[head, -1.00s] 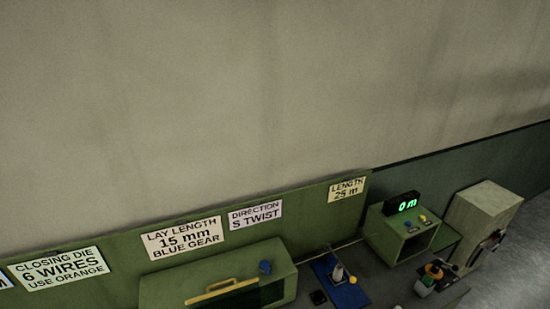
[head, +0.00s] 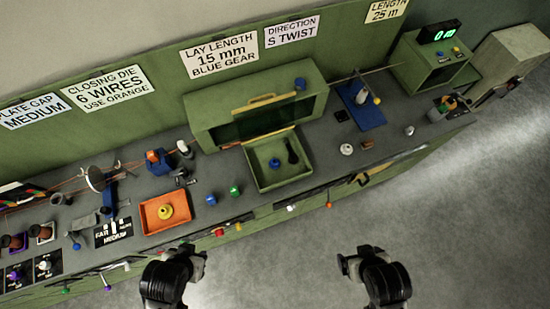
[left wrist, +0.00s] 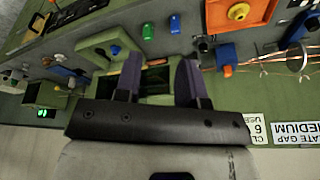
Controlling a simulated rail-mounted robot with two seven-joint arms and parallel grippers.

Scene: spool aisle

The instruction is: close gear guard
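A green gear housing (head: 205,108) stands against the back panel, with a yellow handle bar (head: 268,100) across its front and a blue knob (head: 299,84) at upper right. Below the bar the front looks dark, like an opening or window; I cannot tell exactly how the guard sits. A green tray (head: 258,181) in front holds a blue piece (head: 274,163) and a dark tool. My left gripper (left wrist: 160,66) is open and empty; the housing shows beyond its fingers, well apart. My right gripper (head: 350,264) is in front of the bench, touching nothing; its finger gap is unclear.
An orange tray (head: 146,219) with a yellow piece lies left of the green tray, with a blue piece (head: 211,199) and a green piece (head: 235,191) between. A blue plate (head: 362,112) with a lever is right of the housing. The floor in front is clear.

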